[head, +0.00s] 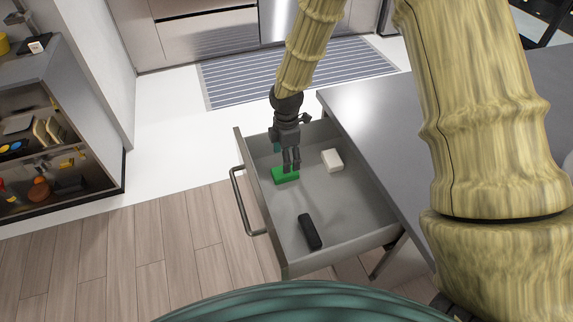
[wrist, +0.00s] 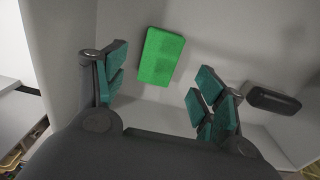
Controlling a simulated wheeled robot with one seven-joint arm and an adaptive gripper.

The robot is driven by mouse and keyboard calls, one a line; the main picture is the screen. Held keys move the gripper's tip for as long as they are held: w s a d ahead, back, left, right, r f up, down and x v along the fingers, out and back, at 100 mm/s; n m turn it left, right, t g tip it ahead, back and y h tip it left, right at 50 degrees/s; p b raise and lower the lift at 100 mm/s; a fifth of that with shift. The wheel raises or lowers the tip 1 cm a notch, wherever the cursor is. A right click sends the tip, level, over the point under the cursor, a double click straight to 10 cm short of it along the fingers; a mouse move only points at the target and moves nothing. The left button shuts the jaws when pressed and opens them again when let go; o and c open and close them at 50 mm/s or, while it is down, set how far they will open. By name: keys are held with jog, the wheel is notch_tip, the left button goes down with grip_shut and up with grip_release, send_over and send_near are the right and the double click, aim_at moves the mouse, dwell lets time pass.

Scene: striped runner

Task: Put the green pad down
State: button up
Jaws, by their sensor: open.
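The green pad (head: 285,175) lies in the open grey drawer (head: 345,215), near the drawer's front left side. In the wrist view the green pad (wrist: 161,57) lies flat on the drawer floor, beyond and between my open fingers. My gripper (head: 290,168) points down into the drawer right at the pad in the head view. In the wrist view my gripper (wrist: 155,90) has its teal-padded fingers spread wide, with a gap on each side of the pad.
A white block (head: 332,160) and a black object (head: 310,232) lie in the same drawer. The black object also shows in the wrist view (wrist: 272,99). A grey counter (head: 375,110) borders the drawer on the right. The drawer handle (head: 240,200) sticks out left.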

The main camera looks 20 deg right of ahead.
jog(key=shift+r, duration=2.6)
jog(key=shift+r, duration=0.1)
